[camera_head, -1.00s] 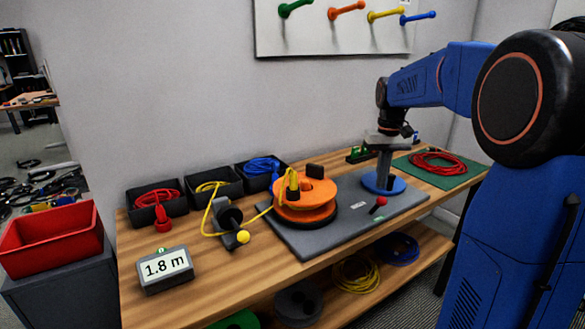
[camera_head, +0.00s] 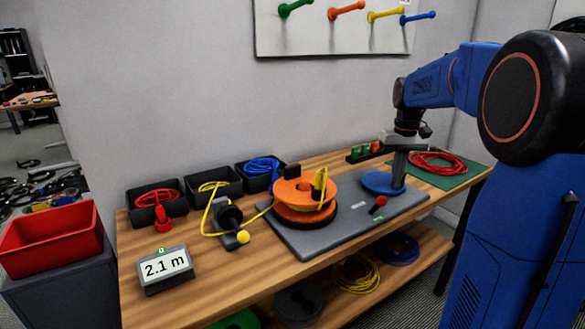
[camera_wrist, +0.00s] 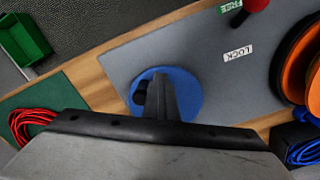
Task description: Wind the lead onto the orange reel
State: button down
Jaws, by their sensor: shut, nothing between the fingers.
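The orange reel (camera_head: 305,190) lies flat on a grey board (camera_head: 335,235), with some yellow lead (camera_head: 318,206) around its core and a yellow plug (camera_head: 321,180) standing at its right side. The lead runs left through a black guide (camera_head: 229,217) towards a bin. A blue disc (camera_head: 377,184) with a black knob (camera_wrist: 140,92) sits at the board's right end. My gripper (camera_head: 397,184) is shut and empty, pointing down over the disc; in the wrist view my gripper (camera_wrist: 163,105) is close beside the knob. I cannot tell whether they touch.
A display (camera_head: 166,268) reads 2.1 m. A red-knobbed lever (camera_head: 381,201) stands on the board near the FREE label (camera_wrist: 231,5). Bins with red, yellow and blue leads stand at the back left. A red lead (camera_head: 432,160) lies on a green mat (camera_head: 468,174).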

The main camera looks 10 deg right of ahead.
jog(key=shift+w+d, duration=0.1)
jog(key=shift+d, duration=0.4)
notch_tip(320, 180, up, 7)
dwell(0.7)
dwell(0.4)
